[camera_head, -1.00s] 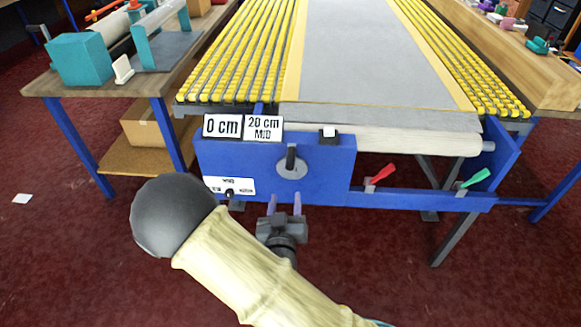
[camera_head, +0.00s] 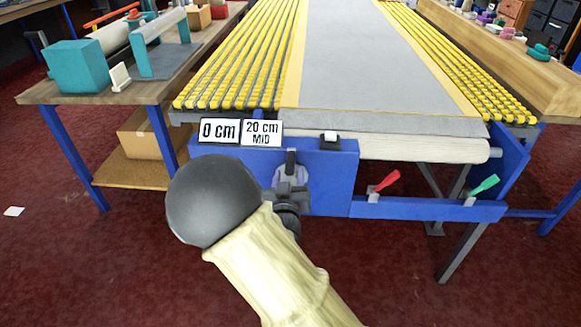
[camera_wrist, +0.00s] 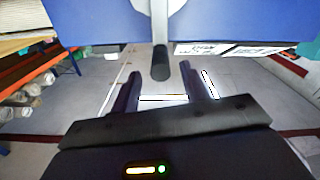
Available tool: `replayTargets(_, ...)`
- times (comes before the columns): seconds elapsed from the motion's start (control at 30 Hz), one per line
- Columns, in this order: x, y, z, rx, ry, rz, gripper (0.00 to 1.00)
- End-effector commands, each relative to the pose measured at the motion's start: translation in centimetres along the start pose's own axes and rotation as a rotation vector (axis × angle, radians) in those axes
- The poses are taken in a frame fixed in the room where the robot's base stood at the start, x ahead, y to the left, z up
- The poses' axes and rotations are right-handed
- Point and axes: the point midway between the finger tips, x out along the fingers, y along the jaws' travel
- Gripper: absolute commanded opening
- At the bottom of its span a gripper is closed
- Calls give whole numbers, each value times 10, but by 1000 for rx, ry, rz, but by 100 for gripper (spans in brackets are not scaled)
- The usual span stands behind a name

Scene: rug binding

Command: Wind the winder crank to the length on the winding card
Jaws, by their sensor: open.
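The winder crank has a dark handle (camera_head: 291,160) on the blue panel (camera_head: 335,170) at the front of the roller table. In the wrist view the crank handle (camera_wrist: 160,62) points between the fingers. My gripper (camera_head: 290,177) is open, with its fingertips close to the handle; in the wrist view the open gripper (camera_wrist: 165,80) has a finger on each side, and I cannot tell whether either touches. A "0 cm" sign (camera_head: 219,131) and a winding card reading "20 cm MID" (camera_head: 262,132) stand on top of the panel. My arm hides the panel's lower left part.
A red lever (camera_head: 386,181) and a green lever (camera_head: 484,186) stick up from the lower blue rail. A grey rug (camera_head: 350,60) lies between yellow rollers. A wooden side table (camera_head: 95,92) stands at left. Dark red floor is open in front.

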Motion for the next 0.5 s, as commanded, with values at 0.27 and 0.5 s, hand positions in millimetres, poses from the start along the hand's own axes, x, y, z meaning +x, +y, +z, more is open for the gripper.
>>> replayTargets(0.27, 43, 0, 1, 0, 0, 0, 45)
replayTargets(0.5, 50, -1, 0, -1, -1, -2, 45)
